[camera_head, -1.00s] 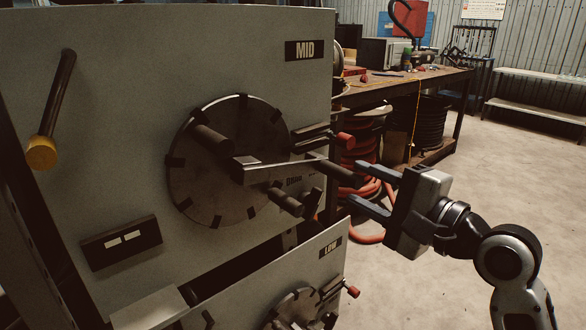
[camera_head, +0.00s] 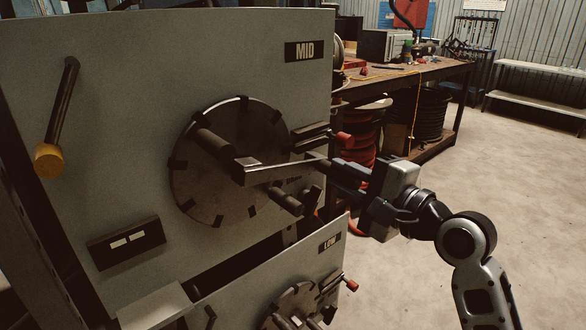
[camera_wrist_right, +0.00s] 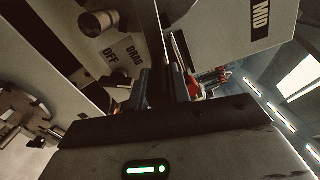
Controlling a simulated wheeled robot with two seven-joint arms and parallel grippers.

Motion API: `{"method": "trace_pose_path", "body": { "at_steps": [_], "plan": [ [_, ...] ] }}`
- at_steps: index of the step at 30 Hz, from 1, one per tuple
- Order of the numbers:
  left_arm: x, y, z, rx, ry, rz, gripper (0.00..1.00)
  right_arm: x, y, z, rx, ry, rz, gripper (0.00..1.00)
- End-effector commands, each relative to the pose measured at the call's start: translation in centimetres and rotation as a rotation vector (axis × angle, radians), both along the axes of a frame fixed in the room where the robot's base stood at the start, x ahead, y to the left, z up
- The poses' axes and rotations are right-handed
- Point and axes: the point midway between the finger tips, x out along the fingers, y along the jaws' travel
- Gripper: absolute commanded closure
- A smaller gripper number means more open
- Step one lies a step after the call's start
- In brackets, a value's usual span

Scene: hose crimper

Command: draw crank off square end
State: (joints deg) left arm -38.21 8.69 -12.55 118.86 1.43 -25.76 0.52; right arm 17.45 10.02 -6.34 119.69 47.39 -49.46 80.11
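The crank (camera_head: 275,173) is a flat grey bar with its hub over the round steel disc (camera_head: 232,135) of the MID panel. Its dark grip stands out at the bar's right end. My right gripper (camera_head: 338,174) is at this grip, coming from the right. In the right wrist view, its two fingers (camera_wrist_right: 162,88) lie close on either side of a dark bar, the grip, and appear shut on it. The square end under the hub is hidden. My left gripper is out of view.
A red-tipped lever (camera_head: 342,139) sticks out just above my right gripper. A dark peg (camera_head: 287,201) stands below the crank bar. A yellow-tipped lever (camera_head: 50,157) is on the panel's left. A workbench (camera_head: 430,78) stands behind; the floor at right is free.

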Motion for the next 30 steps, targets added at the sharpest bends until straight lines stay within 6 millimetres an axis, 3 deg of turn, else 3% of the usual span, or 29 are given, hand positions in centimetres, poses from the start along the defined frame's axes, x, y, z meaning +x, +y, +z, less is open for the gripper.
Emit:
{"method": "trace_pose_path", "body": {
  "at_steps": [30],
  "plan": [
    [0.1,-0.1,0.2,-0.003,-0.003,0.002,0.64,-0.2,0.2,-1.4,0.055,0.056,0.004,1.00]
  ]
}}
